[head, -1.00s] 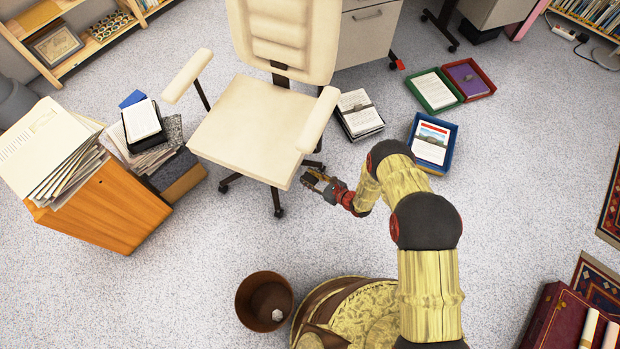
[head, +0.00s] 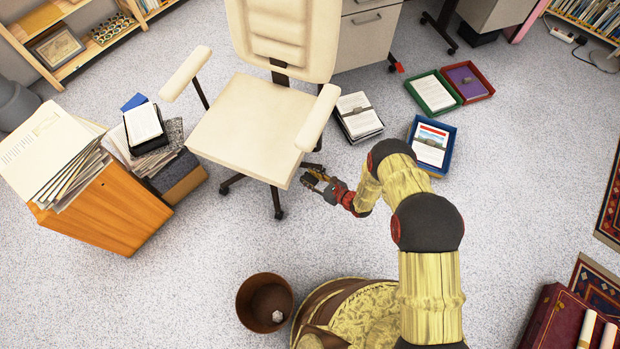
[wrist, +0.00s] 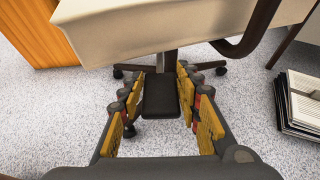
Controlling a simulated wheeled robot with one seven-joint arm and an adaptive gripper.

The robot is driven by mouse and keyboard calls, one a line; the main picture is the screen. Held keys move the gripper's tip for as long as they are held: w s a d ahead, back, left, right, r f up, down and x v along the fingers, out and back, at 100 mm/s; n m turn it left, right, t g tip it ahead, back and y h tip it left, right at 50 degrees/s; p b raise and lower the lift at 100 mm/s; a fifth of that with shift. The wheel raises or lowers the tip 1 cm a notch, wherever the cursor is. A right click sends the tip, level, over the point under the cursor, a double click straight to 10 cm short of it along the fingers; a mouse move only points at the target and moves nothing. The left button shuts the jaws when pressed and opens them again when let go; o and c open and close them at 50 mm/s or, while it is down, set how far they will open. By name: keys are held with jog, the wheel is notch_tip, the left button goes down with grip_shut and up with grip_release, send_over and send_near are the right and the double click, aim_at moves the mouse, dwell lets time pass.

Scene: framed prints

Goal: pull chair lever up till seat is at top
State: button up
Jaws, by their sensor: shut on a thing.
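The cream office chair (head: 245,122) stands upright at the upper middle of the head view, with its seat edge also across the top of the wrist view (wrist: 150,32). Its lever (wrist: 161,97) shows in the wrist view as a flat black paddle under the seat. My gripper (head: 312,180) is beside the seat's front right corner, just below its edge. In the wrist view my gripper's yellow-padded fingers (wrist: 162,90) stand on both sides of the lever and are shut on it. The lever is hidden in the head view.
A wooden box with papers (head: 110,208) stands left of the chair. A brown bin (head: 264,300) is in front. A paper stack (head: 357,115) and a blue tray (head: 432,165) lie to the right. Bare carpet lies between the chair and the bin.

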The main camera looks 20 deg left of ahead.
jog(key=shift+r+p, duration=2)
jog(key=shift+r, duration=1.25)
jog(key=o, duration=1.2)
jog(key=shift+f, duration=0.1)
jog(key=shift+o, duration=0.4)
jog(key=v, duration=1.2)
